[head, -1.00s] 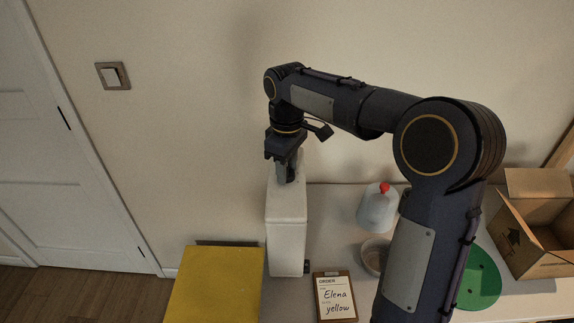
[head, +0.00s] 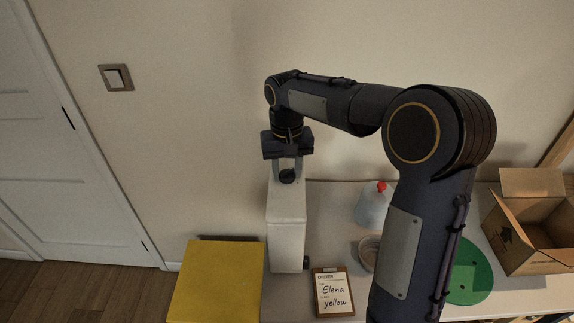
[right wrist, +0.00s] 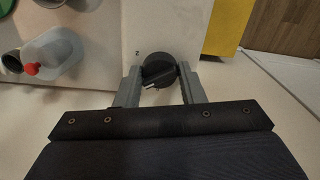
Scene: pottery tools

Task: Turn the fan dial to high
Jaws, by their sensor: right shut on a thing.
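The black fan dial (head: 288,176) sits on the top of a tall white housing (head: 288,228). My right gripper (head: 287,166) points down at it, with one finger on each side of the dial. In the right wrist view the dial (right wrist: 158,70) lies between the two grey fingers, and my right gripper (right wrist: 160,82) is shut on it. The dial shows a pale pointer line toward the gripper's palm. A small mark like a 2 or Z stands beside it on the white face. My left gripper is not in view.
A yellow block (head: 216,282) stands left of the housing. An order card (head: 333,292) reading "Elena yellow", a red-capped bottle (head: 373,207), a bowl (head: 369,252), a green disc (head: 470,273) and an open cardboard box (head: 530,228) are to the right. The wall is close behind.

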